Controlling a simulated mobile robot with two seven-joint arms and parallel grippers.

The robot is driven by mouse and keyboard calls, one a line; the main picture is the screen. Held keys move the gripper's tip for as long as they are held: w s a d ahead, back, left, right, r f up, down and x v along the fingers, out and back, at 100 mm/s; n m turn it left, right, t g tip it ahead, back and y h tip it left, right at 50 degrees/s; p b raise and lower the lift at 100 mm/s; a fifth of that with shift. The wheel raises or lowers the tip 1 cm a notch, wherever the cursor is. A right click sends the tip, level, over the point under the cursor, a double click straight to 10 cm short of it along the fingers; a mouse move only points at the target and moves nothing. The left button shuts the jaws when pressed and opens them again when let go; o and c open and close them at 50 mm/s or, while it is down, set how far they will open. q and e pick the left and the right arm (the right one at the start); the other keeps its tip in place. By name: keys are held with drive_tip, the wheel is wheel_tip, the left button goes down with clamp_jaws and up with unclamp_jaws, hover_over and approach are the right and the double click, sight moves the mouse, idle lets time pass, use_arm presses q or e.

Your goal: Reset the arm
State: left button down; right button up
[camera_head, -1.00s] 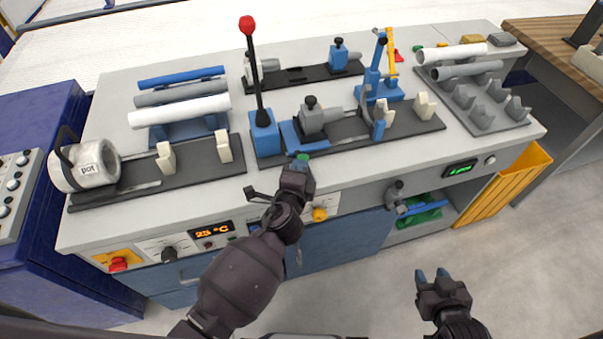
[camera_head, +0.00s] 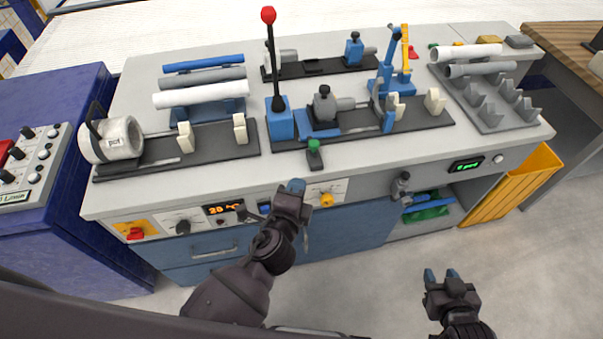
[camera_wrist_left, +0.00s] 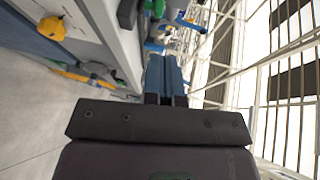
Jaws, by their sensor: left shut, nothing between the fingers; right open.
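My left gripper (camera_head: 297,187) is shut and empty. In the head view it is in front of the workbench, near the front panel and below the bench top's front edge. In the left wrist view its two blue fingers (camera_wrist_left: 165,75) lie together with nothing between them. My right gripper (camera_head: 441,276) is open and empty, low over the floor at the lower right, apart from the bench.
The workbench (camera_head: 215,185) holds a pot (camera_head: 110,140), a pipe rack, clamps and a red-knobbed lever (camera_head: 270,60). A green-knobbed lever (camera_head: 314,150) stands near the front edge. A yellow bin (camera_head: 510,190) is at right. The floor (camera_head: 380,280) is clear.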

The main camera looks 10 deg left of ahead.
use_arm(q)
drive_tip(key=s+a+f+n+g+y, duration=0.1)
drive_tip(key=s+a+f+n+g, duration=0.1)
drive_tip(key=s+a+f+n, duration=0.2)
drive_tip(key=s+a+f+n+g+y, duration=0.1)
drive_tip(key=s+a+f+n, duration=0.4)
drive_tip(key=s+a+n, duration=0.6)
drive_tip(key=a+n+g, duration=0.1)
drive_tip(key=a+n, duration=0.2)
drive_tip(key=a, duration=0.4)
drive_tip(key=shift+s+a+n+y, duration=0.2)
drive_tip(key=shift+n+y, duration=0.2)
